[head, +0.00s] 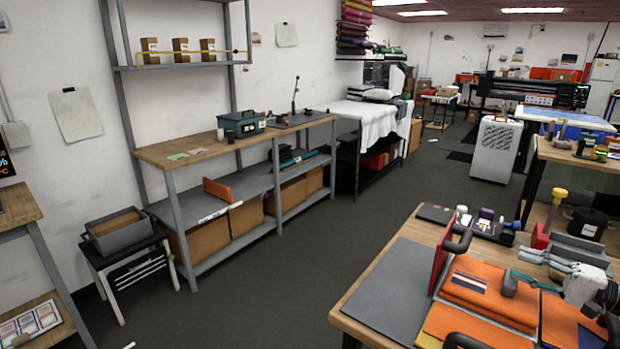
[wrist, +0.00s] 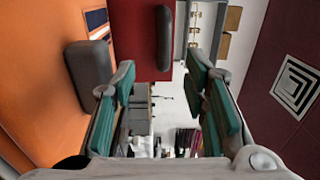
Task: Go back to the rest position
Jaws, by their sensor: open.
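My gripper (head: 518,266) is at the right of the head view, above the orange stack on the near table. Its teal-padded fingers are spread with nothing between them. In the wrist view the two fingers (wrist: 160,72) stand wide apart. An upright red panel (head: 441,262) with a dark handle (head: 460,240) stands left of the gripper; the panel (wrist: 136,45) also shows beyond the fingers in the wrist view. Orange folded pieces (head: 488,296) lie under and beside the gripper. A dark rounded block (wrist: 88,76) shows near the left finger.
The near table (head: 352,325) carries a grey mat (head: 395,290), small bottles (head: 485,218) and a grey tray (head: 580,250) behind the arm. A workbench (head: 185,150) with shelves stands along the left wall. The dark floor (head: 290,255) between is clear.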

